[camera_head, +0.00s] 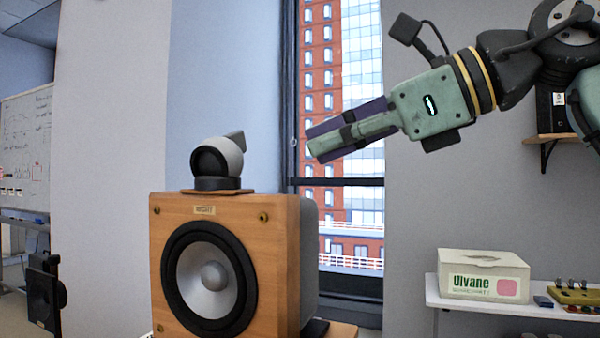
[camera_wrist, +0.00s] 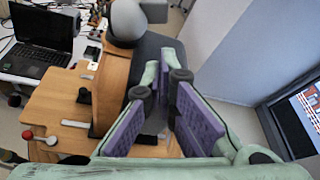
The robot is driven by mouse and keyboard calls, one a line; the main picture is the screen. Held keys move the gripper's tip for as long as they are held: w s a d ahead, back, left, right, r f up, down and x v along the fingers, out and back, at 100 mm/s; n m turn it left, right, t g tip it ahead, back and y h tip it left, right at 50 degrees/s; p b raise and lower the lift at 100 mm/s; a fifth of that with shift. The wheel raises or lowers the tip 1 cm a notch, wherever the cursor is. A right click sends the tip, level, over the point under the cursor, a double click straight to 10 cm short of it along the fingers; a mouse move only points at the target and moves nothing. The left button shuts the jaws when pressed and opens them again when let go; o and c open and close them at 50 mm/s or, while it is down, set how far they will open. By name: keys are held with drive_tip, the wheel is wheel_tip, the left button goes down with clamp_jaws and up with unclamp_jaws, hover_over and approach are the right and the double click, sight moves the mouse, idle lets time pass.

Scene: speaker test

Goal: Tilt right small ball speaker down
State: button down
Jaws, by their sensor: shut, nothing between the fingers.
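The small ball speaker (camera_head: 218,160), a grey-white ball with a dark round front, sits in a dark base on top of the large wooden speaker (camera_head: 168,210) labelled RIGHT. It faces left toward the front, and a grey fin-like part rises at its upper right. In the wrist view the grey ball (camera_wrist: 128,22) shows at the top, partly cut off by the edge. My gripper (camera_head: 311,146) is shut and empty, in the air to the right of the ball and slightly higher in the picture, clearly apart from it. Its fingers (camera_wrist: 166,78) also show in the wrist view.
A window with a dark frame (camera_head: 350,195) is behind my gripper. A white box (camera_head: 484,275) stands on a shelf at the lower right. In the wrist view, a laptop (camera_wrist: 42,38) and a red knob (camera_wrist: 27,134) are at the left. The space between gripper and ball looks clear.

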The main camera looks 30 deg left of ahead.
sight(226, 158)
drive_tip(key=p+x, duration=0.1)
drive_tip(key=x, duration=0.9)
drive_tip(key=shift+s+a+p, duration=0.1)
drive_tip(key=shift+s+p, duration=0.05)
drive_tip(key=shift+p, duration=0.15)
drive_tip(key=shift+s+r+n+t, duration=0.1)
drive_tip(key=shift+r+n+t, duration=0.2)
drive_tip(key=shift+r+n, duration=0.3)
drive_tip(key=shift+r+n+t+y, duration=0.15)
drive_tip(key=shift+n+t, duration=0.1)
drive_tip(key=shift+n, duration=0.35)
drive_tip(key=shift+r+n+t+y, duration=0.15)
drive_tip(key=shift+n+t, duration=0.1)
drive_tip(key=shift+n, duration=0.35)
drive_tip(key=shift+r, duration=0.1)
